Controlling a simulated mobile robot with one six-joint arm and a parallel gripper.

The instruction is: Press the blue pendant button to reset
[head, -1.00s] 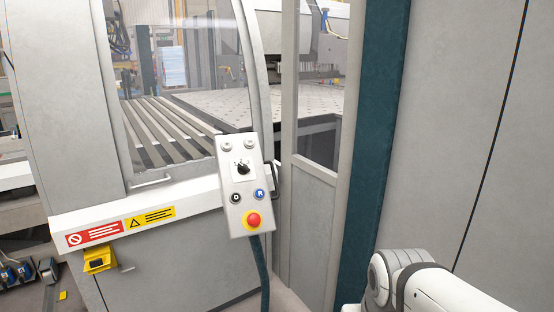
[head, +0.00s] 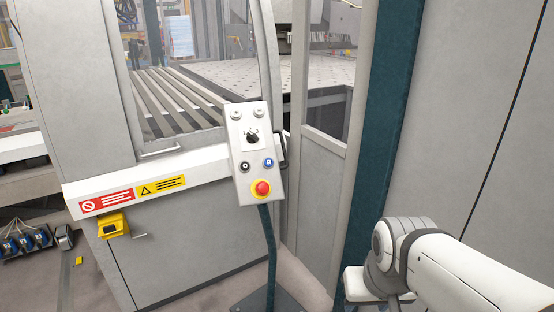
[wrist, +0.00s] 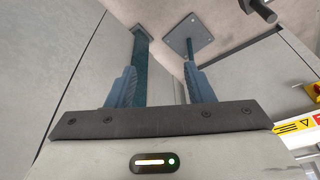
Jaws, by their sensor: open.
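The grey pendant box (head: 243,187) stands tilted on a dark teal post in the head view. The blue button does not show in that view. In the head view my white arm is at the lower right, apart from the pendant, and my fingers are out of sight.
The machine's grey front with a warning-label ledge (head: 150,183) stands behind and left of the pendant. A teal column (head: 385,130) and grey panel (head: 455,110) rise at the right. The post's base plate (wrist: 188,42) shows on the floor.

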